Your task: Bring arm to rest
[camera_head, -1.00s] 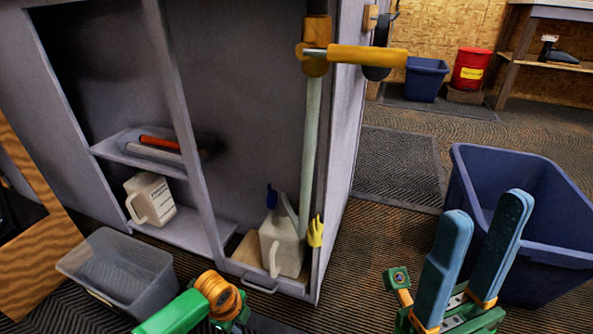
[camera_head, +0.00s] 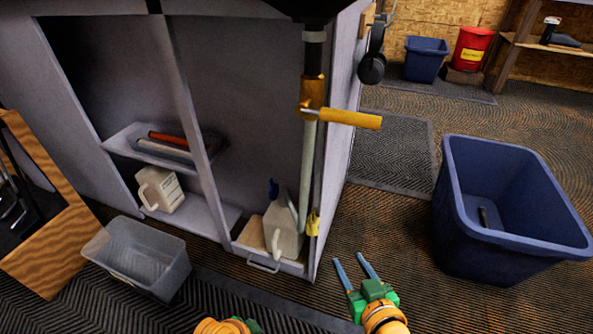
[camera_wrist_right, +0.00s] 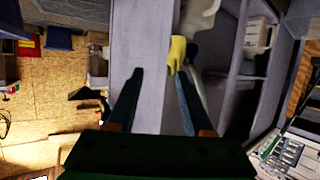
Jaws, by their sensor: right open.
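My right gripper (camera_head: 353,264) is low in the head view, right of the cabinet's front corner. Its two blue fingers are apart, with nothing between them. In the right wrist view the open fingers (camera_wrist_right: 160,75) point toward the cabinet wall and a yellow glove-like thing (camera_wrist_right: 178,53). A green and orange part of my left arm (camera_head: 226,325) shows at the bottom edge; its gripper is out of view. The blue bin (camera_head: 462,222) stands on the floor to the right of my right gripper, apart from it. A small dark piece (camera_head: 489,217) lies inside it.
The grey cabinet (camera_head: 341,150) holds jugs (camera_head: 283,232) and a shelf of rods (camera_head: 168,145). A clear tub (camera_head: 135,262) is at lower left. Patterned floor (camera_head: 400,225) lies clear between cabinet and bin.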

